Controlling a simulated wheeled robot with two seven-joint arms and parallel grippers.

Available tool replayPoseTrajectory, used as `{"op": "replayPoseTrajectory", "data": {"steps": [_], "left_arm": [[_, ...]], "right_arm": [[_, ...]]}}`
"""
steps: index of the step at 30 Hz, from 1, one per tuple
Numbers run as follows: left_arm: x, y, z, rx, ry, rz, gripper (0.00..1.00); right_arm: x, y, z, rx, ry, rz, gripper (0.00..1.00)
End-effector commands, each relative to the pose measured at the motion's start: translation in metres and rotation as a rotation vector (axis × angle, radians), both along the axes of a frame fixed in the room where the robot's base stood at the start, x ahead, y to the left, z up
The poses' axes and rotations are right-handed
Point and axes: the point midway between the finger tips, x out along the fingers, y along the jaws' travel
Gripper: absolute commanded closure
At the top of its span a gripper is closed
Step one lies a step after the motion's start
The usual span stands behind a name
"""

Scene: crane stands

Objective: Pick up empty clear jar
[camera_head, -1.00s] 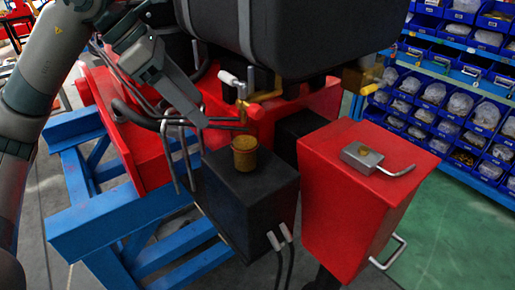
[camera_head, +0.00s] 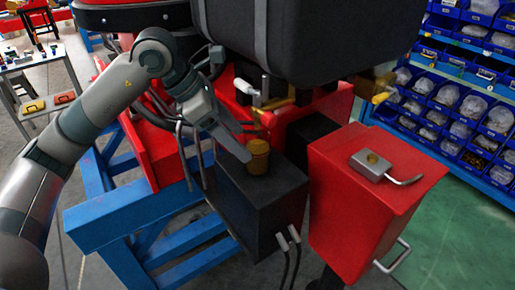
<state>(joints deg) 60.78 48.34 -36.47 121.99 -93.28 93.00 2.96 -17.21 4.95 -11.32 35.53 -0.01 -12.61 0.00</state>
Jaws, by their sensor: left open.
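A small amber-brown jar (camera_head: 258,157) stands upright on top of a black box (camera_head: 262,200) in the middle of the head view. I cannot tell whether it is the clear jar or whether it is empty. My left gripper (camera_head: 238,143) comes in from the upper left, pointing down and right. It is open, with a grey fingertip just left of the jar's side, and part of the jaw is hidden behind that finger. I cannot tell whether the finger touches the jar. My right gripper is not in view.
A red box (camera_head: 365,215) with a metal latch and handle stands close right of the black box. Pipes and a large dark tank (camera_head: 320,45) crowd behind the jar. A blue frame (camera_head: 130,215) lies below my arm. Shelves of blue bins (camera_head: 465,90) stand right.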

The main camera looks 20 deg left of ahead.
Motion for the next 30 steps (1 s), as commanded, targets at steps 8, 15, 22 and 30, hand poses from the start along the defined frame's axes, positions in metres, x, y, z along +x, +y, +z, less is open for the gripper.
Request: {"op": "replayPoseTrajectory", "data": {"steps": [8,15,22,30], "left_arm": [[0.007,-0.012,-0.021,0.001,0.001,0.001,0.32],[0.007,-0.012,-0.022,0.0,0.0,0.0,0.32],[0.008,-0.016,-0.024,0.0,0.002,0.0,0.32],[0.012,-0.034,-0.04,0.0,0.004,-0.001,0.32]], "right_arm": [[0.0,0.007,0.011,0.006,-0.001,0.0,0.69],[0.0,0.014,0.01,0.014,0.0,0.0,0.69],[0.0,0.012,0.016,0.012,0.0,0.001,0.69],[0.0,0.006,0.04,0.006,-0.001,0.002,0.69]]}}
